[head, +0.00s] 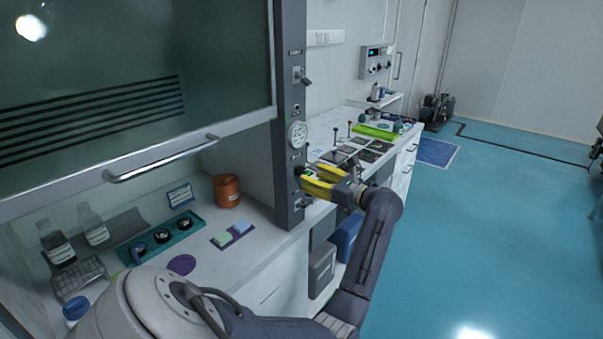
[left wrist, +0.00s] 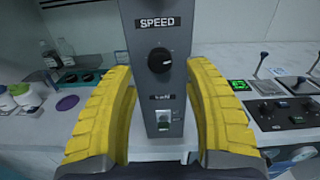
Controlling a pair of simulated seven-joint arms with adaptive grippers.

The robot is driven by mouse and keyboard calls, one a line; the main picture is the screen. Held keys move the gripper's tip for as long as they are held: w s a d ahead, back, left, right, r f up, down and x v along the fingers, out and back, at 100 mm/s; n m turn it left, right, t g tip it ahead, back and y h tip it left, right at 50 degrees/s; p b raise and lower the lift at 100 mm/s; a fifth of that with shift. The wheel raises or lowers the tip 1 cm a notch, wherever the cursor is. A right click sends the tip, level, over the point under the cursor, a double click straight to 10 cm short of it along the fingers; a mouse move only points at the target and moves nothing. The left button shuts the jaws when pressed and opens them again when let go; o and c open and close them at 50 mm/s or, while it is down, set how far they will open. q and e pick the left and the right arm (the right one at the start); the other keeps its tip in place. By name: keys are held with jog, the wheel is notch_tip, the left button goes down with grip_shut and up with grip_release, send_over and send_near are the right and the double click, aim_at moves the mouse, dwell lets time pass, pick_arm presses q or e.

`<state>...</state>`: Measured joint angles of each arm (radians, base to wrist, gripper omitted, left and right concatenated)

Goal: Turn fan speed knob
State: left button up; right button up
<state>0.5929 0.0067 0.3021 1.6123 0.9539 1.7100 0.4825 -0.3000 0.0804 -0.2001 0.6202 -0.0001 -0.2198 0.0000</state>
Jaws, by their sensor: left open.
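The fan speed knob (left wrist: 159,60) is a round black knob with a light pointer mark, under a "SPEED" label on the dark grey post (left wrist: 150,100). The post is the fume hood's right frame (head: 290,110) in the head view, where my gripper largely hides the knob. My left gripper (head: 311,177) has yellow ribbed fingers and is open at the post. In the left wrist view its fingers (left wrist: 160,84) stand on both sides of the post, with the knob between and slightly above them in the picture. Nothing is held. My right gripper is not in view.
A switch (left wrist: 163,117) sits below the knob. A round gauge (head: 297,134) and another switch are higher on the post. The glass sash (head: 130,80) with its handle (head: 165,160) is at left. Bottles and an orange jar (head: 227,190) stand inside the hood.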

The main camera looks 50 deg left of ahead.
aim_at(303, 173)
pick_arm(q)
jog(key=shift+s+a, duration=0.25)
jog(key=shift+a, duration=0.95)
jog(key=shift+s+a, duration=0.2)
jog(key=shift+a, duration=1)
jog(key=shift+c, duration=0.5)
grip_shut()
jog(key=shift+f, duration=0.1)
